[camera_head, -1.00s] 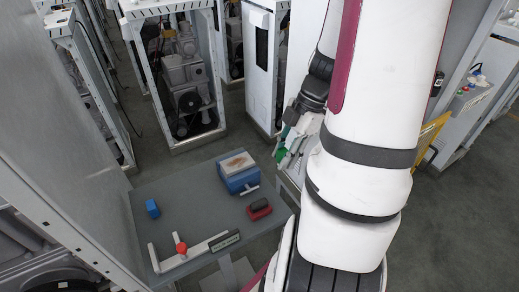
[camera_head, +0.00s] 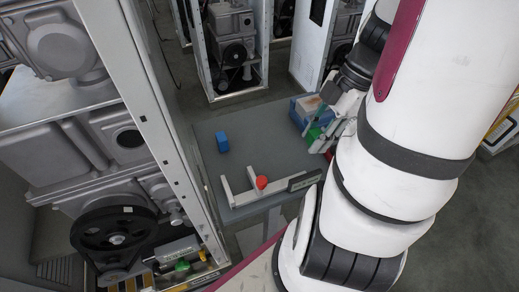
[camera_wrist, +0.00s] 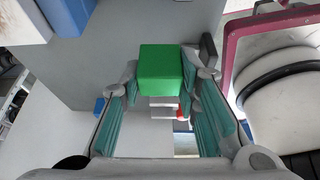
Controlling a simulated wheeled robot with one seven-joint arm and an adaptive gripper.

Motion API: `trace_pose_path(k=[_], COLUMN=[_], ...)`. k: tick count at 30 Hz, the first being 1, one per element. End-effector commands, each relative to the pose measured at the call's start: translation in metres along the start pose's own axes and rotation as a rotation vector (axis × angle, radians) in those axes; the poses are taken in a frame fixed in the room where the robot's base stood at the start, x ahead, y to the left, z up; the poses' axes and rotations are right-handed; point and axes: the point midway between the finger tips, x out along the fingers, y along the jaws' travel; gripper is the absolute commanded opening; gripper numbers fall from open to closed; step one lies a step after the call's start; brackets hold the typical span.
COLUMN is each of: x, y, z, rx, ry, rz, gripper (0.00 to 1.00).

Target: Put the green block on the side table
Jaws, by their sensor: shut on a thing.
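The green block (camera_wrist: 160,68) is held between the two teal-padded fingers of my gripper (camera_wrist: 160,82) in the wrist view. In the head view the block (camera_head: 313,135) shows in part at my gripper (camera_head: 322,138), which hides some of it. The grey side table (camera_head: 240,165) stands below and to the left of my arm. My gripper appears over its right part, beside the blue box. I cannot tell the block's exact height above the table.
A blue box with a pale top (camera_head: 303,108) sits at the table's back right. A small blue block (camera_head: 222,142) is at the left. The table's middle is clear. A machine cabinet (camera_head: 158,110) stands close left.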

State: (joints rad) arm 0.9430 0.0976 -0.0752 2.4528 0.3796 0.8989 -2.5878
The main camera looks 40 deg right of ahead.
Motion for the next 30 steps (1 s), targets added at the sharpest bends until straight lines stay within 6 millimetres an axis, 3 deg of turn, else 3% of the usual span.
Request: trace_pose_path(k=[5, 21, 25, 30], x=[0.006, 0.026, 0.028, 0.032], y=[0.013, 0.135, 0.152, 0.158], z=[-0.003, -0.021, -0.023, -0.022], rx=[-0.003, -0.004, -0.002, 0.0], ry=[0.001, 0.002, 0.001, 0.002], rz=[-0.001, -0.001, 0.0, 0.0], gripper=[0.0, 0.0, 0.0, 0.0])
